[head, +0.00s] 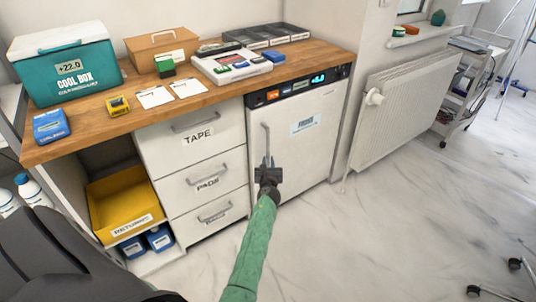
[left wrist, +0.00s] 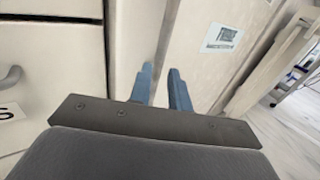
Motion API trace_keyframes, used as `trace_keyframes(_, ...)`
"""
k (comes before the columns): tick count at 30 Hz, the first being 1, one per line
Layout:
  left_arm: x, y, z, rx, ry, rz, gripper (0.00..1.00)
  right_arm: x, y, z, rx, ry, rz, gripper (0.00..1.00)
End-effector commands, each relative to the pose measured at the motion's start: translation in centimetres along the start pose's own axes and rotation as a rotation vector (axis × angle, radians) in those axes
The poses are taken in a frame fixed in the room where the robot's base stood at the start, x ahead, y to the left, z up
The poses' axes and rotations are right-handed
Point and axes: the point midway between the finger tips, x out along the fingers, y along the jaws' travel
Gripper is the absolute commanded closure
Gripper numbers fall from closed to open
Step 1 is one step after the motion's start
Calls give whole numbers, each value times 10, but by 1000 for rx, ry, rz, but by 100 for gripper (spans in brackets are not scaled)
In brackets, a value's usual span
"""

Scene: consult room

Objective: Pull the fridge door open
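The fridge (head: 305,145) is a white under-counter unit with a dark control strip on top and a label on its door. Its door looks shut. A vertical grey handle (head: 266,140) runs along the left side of the door. My left gripper (head: 267,163) is at the lower part of this handle. In the left wrist view its blue fingers (left wrist: 160,85) stand apart, and the pale handle strip (left wrist: 166,45) shows between and beyond them. I cannot tell whether either finger touches it. My right gripper is not in view.
Drawers (head: 205,180) stand left of the fridge, beside a yellow bin (head: 125,200). The wooden counter (head: 215,92) above holds a cool box (head: 68,70) and trays. A radiator (head: 405,115) is on the wall to the right. The floor before the fridge is clear.

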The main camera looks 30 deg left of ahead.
Motion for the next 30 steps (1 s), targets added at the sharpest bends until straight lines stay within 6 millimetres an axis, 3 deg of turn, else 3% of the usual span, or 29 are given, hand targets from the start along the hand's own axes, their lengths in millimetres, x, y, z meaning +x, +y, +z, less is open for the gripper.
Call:
trace_keyframes(13,56,-1,0,-6,0,1,81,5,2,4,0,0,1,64)
trace_keyframes(27,66,0,0,-5,1,1,81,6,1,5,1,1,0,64)
trace_keyframes(30,66,0,0,-5,1,1,100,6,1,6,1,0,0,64)
